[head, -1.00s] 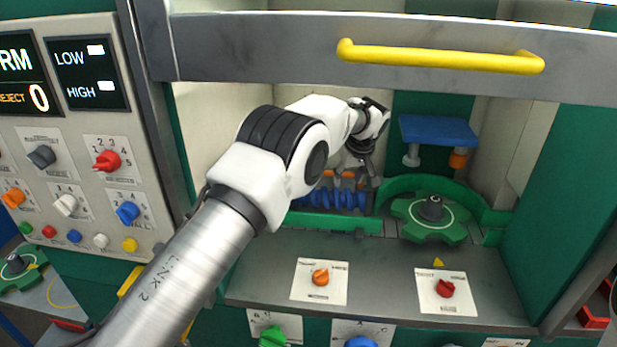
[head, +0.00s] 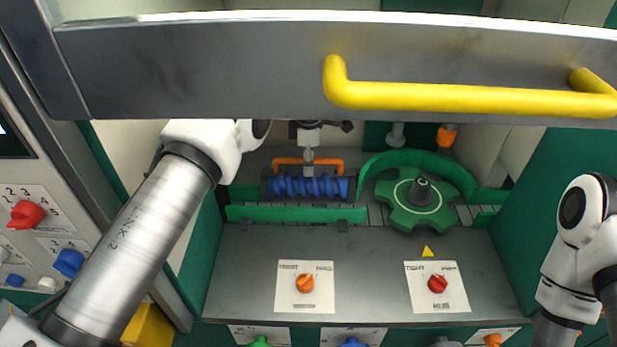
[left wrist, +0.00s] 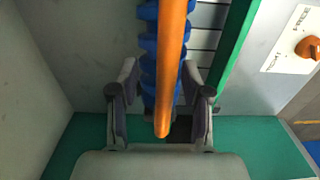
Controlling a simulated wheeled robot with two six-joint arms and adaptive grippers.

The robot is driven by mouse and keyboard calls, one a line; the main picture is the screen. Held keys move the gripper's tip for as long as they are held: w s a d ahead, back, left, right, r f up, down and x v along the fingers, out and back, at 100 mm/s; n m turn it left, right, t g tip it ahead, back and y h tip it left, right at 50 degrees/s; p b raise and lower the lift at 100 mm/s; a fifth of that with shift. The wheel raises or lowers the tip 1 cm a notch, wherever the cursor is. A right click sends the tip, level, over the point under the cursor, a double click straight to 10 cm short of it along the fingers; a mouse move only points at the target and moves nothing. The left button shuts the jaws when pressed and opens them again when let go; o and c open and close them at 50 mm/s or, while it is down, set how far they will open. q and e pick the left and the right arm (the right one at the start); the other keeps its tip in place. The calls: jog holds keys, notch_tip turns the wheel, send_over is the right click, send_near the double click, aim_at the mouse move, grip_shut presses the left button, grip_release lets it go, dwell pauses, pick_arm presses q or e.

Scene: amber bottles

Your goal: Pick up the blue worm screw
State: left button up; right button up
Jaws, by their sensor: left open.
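The blue worm screw (head: 312,187) lies crosswise in a recess at the back of the machine's bay, with an orange bar (head: 333,163) over it. In the left wrist view the screw (left wrist: 149,44) runs behind the orange bar (left wrist: 166,65). My left gripper (head: 308,160) points down at the middle of the bar, partly hidden by the bay's raised front panel. In the left wrist view my left gripper (left wrist: 159,80) is open, its fingers on either side of the bar and screw. I cannot tell whether they touch. My right gripper is out of view.
A green gear (head: 420,203) sits right of the screw. A low green rail (head: 290,214) runs in front of it. The grey panel with a yellow handle (head: 450,98) hangs above. The grey shelf (head: 240,285) carries orange and red knobs. My right arm is at the right edge.

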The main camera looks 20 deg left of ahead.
pick_arm(q)
jog(key=shift+a, duration=0.15)
jog(key=shift+s+d+r, duration=0.2)
jog(key=shift+s+r, duration=0.15)
jog(key=shift+s, duration=0.1)
grip_shut()
jog(key=shift+w, duration=0.3)
